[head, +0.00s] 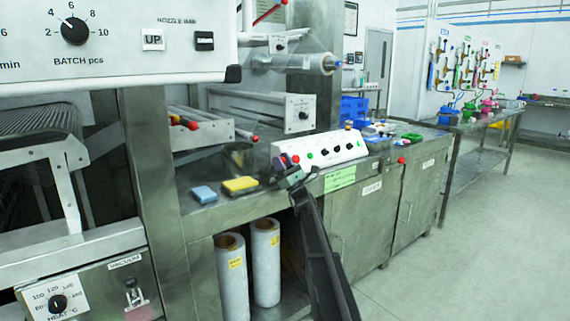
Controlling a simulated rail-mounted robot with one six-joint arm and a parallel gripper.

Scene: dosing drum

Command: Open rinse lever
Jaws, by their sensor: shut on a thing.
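My gripper (292,171) is in the middle of the head view, at the front edge of the steel counter, in front of the white control box (338,150). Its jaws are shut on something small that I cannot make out. A red spot (296,158) on the box front shows just above the jaws; I cannot tell whether they touch it. No lever is clearly marked as the rinse lever. Red knobs show at the counter's right front (402,160) and by the rollers at the left (193,125).
A blue sponge (204,194) and a yellow sponge (240,184) lie on the counter left of my gripper. Two white film rolls (265,262) stand on the shelf below. A machine panel (120,42) overhangs at upper left. The floor (450,270) at right is clear.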

